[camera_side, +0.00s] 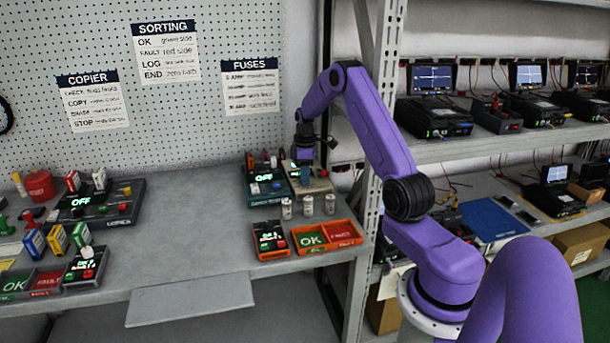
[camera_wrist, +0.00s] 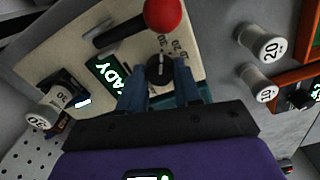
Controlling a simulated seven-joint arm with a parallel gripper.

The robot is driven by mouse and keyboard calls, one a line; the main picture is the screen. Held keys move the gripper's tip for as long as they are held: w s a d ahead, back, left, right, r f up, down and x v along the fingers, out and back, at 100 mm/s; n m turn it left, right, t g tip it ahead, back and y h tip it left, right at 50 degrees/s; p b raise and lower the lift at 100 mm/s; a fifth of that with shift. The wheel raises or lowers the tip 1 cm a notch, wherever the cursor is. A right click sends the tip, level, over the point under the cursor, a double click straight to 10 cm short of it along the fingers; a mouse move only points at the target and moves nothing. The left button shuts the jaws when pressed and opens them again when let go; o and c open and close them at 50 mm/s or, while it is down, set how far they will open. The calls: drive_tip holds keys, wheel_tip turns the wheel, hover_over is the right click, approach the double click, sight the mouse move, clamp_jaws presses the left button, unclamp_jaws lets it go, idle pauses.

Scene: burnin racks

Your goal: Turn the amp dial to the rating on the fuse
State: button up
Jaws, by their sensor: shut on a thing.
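The amp dial (camera_wrist: 160,72) is a round black knob with a pale pointer line, on a beige panel (camera_wrist: 52,45) with small numbers around it. My gripper (camera_wrist: 160,88) is shut on the dial, with blue fingers on either side of it. In the side view my gripper (camera_side: 305,175) reaches straight down onto the beige tester (camera_side: 318,187). A green display (camera_wrist: 108,72) on the panel seems to read READY.
A red ball-topped lever (camera_wrist: 163,14) stands close beyond the dial. An orange tray (camera_side: 352,243) with OK and FAULT sections lies in front. A teal unit (camera_side: 262,199) showing OFF adjoins the tester.

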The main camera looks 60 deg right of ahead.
drive_tip(key=o, duration=1.1)
drive_tip(key=shift+c, duration=0.2)
drive_tip(key=shift+r, duration=0.15)
wheel_tip(320, 180, up, 17)
drive_tip(key=shift+r, duration=0.1)
